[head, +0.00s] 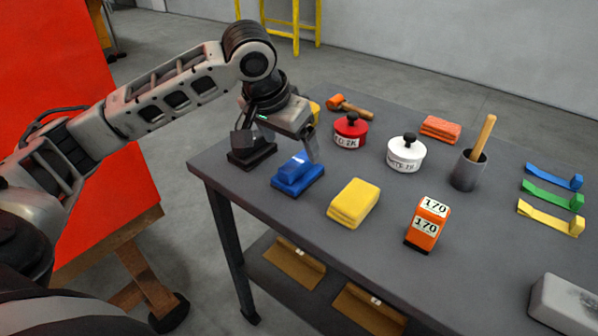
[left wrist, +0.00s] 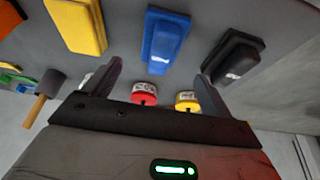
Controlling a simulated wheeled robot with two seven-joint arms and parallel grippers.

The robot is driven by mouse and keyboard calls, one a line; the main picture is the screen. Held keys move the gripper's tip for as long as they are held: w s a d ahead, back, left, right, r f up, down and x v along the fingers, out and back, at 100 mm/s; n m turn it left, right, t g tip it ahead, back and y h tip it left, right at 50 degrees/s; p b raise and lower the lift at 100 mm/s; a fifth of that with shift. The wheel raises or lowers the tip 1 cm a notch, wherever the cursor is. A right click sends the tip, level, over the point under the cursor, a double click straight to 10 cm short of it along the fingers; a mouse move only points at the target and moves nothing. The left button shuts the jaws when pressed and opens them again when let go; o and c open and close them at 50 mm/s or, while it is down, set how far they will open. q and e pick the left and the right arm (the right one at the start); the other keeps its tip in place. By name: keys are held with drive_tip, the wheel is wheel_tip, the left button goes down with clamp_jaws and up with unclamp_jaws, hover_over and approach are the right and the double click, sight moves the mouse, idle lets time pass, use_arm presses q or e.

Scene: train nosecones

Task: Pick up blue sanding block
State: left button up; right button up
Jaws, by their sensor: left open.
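The blue sanding block (head: 298,174) lies on the grey table near its left front edge. My left gripper (head: 282,150) is above and just behind it, pointing down, open and empty. In the left wrist view the blue sanding block (left wrist: 165,40) lies ahead of the gap between the two open fingers (left wrist: 152,85), apart from them. My right gripper is in neither view.
A red lidded pot (head: 350,131), white pot (head: 405,154) and orange 170 block (head: 427,224) stand nearby. Bare tabletop lies between them.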

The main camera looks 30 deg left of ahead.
sight(295, 162)
use_arm(q)
drive_tip(key=x, duration=0.7)
drive_tip(key=shift+s+f, duration=0.25)
drive_tip(key=shift+s, duration=0.1)
drive_tip(key=shift+w+f, duration=0.25)
drive_tip(key=shift+f, duration=0.25)
drive_tip(key=c, duration=1.2)
